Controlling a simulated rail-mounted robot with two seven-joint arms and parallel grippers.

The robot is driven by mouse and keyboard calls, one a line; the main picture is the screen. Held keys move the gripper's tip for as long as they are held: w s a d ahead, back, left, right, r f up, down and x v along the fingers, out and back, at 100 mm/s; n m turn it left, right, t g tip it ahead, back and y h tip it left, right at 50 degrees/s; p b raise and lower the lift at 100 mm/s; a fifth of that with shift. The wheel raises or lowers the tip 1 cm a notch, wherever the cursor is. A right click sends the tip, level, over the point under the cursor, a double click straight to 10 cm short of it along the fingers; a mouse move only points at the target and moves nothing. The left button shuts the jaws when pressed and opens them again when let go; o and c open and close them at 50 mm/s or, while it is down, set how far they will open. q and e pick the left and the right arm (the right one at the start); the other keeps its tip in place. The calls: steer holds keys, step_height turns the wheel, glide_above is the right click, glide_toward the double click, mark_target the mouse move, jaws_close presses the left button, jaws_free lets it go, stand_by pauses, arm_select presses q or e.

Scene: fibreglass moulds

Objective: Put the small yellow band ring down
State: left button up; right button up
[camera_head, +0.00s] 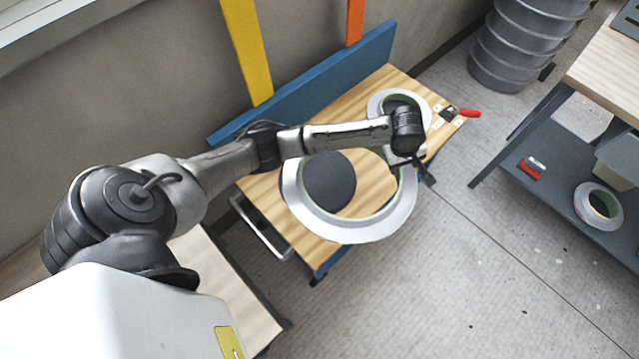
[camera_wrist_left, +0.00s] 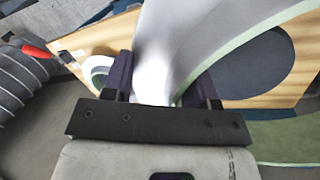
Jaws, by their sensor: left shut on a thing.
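My left gripper (camera_head: 406,163) is shut on the wall of a wide white-grey ring (camera_head: 345,230) with a pale green inner edge. No yellow band shows on it. In the left wrist view, the gripper's fingers (camera_wrist_left: 160,90) stand on both sides of the ring wall (camera_wrist_left: 175,40). The ring lies roughly level over the wooden table (camera_head: 290,222) and sticks out past its front edge. I cannot tell whether it touches the tabletop. A dark round disc (camera_head: 328,178) shows through its opening. My right gripper is in neither view.
A smaller white ring (camera_head: 376,101) lies on the table's far end, partly behind my arm, near a red-handled tool (camera_head: 469,113). A blue board (camera_head: 330,75) edges the wall side. Grey stacked tubs (camera_head: 515,50) stand beyond. Another ring (camera_head: 584,205) lies on the right shelf.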

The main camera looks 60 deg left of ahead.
arm_select(q)
steer(key=shift+n, duration=0.7)
steer(key=shift+s+a+f+b, duration=0.3)
steer(key=shift+a+f+b, duration=0.9)
steer(key=shift+a+f, duration=1.5)
steer(key=shift+s+a+f+b, duration=0.35)
steer(key=shift+a+f+b, duration=0.85)
steer(key=shift+a+f, duration=1.5)
steer(key=shift+s+a+f+b, duration=0.3)
steer(key=shift+a+f+b, duration=0.9)
steer(key=shift+a+f, duration=1.5)
steer(key=shift+d+f, duration=0.15)
steer(key=shift+d, duration=0.05)
steer(key=o, duration=1.4)
steer(key=shift+f, duration=0.2)
